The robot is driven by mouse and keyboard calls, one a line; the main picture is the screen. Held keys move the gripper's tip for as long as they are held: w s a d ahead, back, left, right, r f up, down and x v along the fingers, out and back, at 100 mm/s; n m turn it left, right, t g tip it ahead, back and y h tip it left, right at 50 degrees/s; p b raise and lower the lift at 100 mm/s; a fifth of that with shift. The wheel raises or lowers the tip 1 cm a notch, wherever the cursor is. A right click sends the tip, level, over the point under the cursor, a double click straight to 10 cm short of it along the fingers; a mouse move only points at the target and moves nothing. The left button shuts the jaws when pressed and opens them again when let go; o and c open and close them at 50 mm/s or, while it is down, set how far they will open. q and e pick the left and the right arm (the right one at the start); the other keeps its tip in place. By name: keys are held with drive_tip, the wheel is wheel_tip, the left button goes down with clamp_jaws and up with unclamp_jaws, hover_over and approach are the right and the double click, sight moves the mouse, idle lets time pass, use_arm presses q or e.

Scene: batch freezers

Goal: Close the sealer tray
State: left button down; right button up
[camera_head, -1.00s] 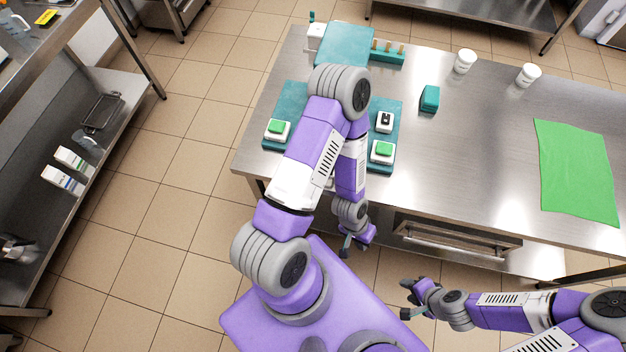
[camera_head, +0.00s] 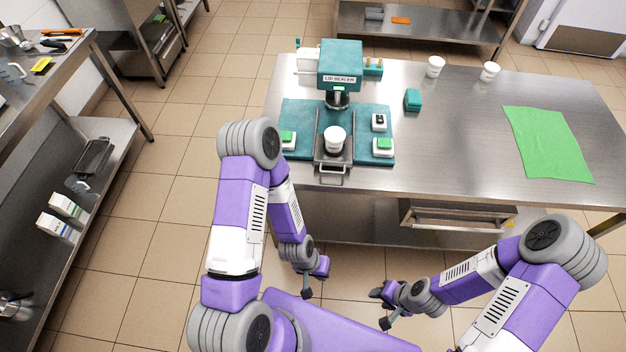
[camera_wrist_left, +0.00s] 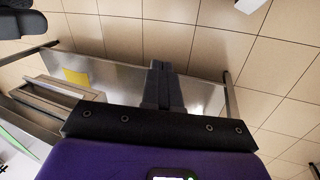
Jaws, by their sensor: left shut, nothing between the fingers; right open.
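The teal lid sealer (camera_head: 341,66) stands on the steel table. Its metal sealer tray (camera_head: 347,150) is pulled out towards me, with the handle (camera_head: 332,178) at the table's front edge. A white cup (camera_head: 335,138) stands in the tray. My left gripper (camera_head: 307,293) hangs low in front of the table, away from the tray; its fingers show shut and empty in the left wrist view (camera_wrist_left: 162,88). My right gripper (camera_head: 380,308) is open and empty, also low in front of the table, to the right of the left one.
White boxes with green buttons (camera_head: 383,146) flank the tray on teal plates. A teal block (camera_head: 412,100), two white cups (camera_head: 435,66) and a green cloth (camera_head: 548,143) are on the table to the right. A drawer (camera_head: 458,216) sits below the tabletop. Steel shelves stand at left.

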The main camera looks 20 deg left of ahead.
use_arm(q)
drive_tip(key=w+a+f+m+t+y+b, duration=0.2)
drive_tip(key=w+a+m+t+y+b, duration=0.4)
drive_tip(key=m, duration=0.4)
drive_tip(key=w+d+r+m+t+y+b, duration=0.25)
drive_tip(key=w+r+m+t, duration=0.5)
drive_tip(key=r, duration=0.55)
drive_tip(key=shift+n+t, duration=0.35)
drive_tip(key=shift+n, duration=0.3)
drive_tip(key=x, duration=1)
drive_tip(key=d+b+x, duration=0.1)
drive_tip(key=x, duration=0.3)
drive_tip(key=shift+w+a, duration=0.2)
drive_tip(key=shift+w, duration=0.35)
